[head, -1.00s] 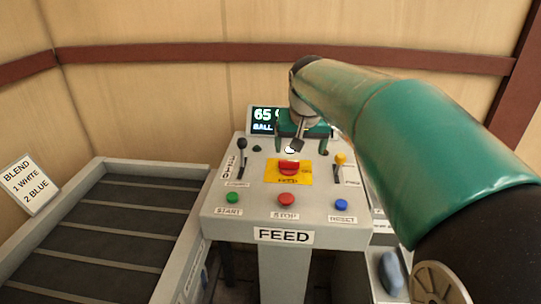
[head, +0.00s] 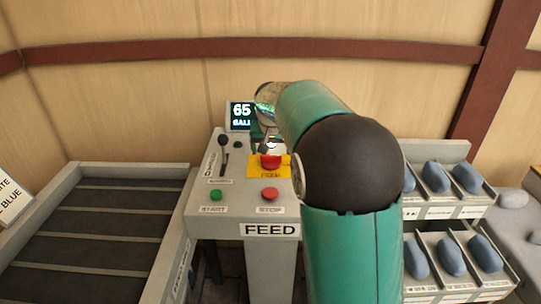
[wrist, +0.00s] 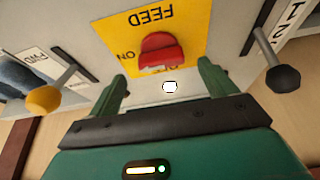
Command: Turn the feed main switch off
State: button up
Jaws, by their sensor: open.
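The feed main switch is a red rotary knob (head: 270,161) on a yellow plate (head: 284,172) marked FEED, on the grey console. In the wrist view the red knob (wrist: 160,50) appears upside down, with ON lettered beside it; other lettering is partly covered by the knob. My gripper (wrist: 162,72) is open, its two green fingers apart and pointing toward the knob, one on each side in the picture. Nothing is between the fingers, and I cannot tell any contact. In the head view my arm hides most of the gripper.
A black lever (head: 223,143), green start button (head: 216,195) and red stop button (head: 269,194) are near. A yellow-knobbed lever (wrist: 45,98) shows in the wrist view. A display (head: 240,115) stands behind. Bins (head: 445,213) with blue items are right, a conveyor (head: 90,225) left.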

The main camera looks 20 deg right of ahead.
aim_at(271, 156)
jog(key=x, duration=0.4)
jog(key=shift+f, duration=0.1)
jog(key=shift+a, duration=0.1)
jog(key=c, duration=1)
